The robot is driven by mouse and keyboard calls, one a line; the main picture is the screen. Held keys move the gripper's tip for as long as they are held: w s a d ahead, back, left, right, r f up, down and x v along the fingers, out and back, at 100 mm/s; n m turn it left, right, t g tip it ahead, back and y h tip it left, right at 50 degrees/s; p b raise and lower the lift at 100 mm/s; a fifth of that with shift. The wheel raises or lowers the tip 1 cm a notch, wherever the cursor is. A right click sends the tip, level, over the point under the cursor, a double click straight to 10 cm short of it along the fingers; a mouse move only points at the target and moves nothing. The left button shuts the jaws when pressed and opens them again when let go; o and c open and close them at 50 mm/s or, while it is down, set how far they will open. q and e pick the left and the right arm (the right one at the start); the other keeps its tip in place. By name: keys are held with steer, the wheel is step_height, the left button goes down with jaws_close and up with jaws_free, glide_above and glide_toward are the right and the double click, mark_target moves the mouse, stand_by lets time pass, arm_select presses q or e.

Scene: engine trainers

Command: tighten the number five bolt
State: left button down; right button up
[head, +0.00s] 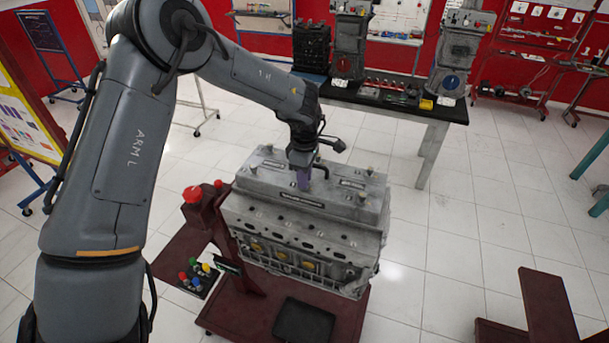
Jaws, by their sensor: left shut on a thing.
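A grey engine block (300,235) stands on a dark red stand, with a flat grey cover (335,200) on top. Several bolt heads stand up from the cover, among them one at the right rear (369,171), one at the right front (362,197) and one at the left (252,169). I cannot read which is number five. My right gripper is out of view.
The dark red stand (235,312) carries a red button (192,194) and several coloured knobs (195,270) at the left. A black tray (304,320) lies in front. A workbench (440,113) with engine parts stands behind. A dark red frame (548,305) is at the lower right.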

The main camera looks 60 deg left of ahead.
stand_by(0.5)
arm_select(q)
steer(key=c, duration=1)
jaws_free()
step_height(320, 180, up, 11)
steer(key=shift+f, duration=0.1)
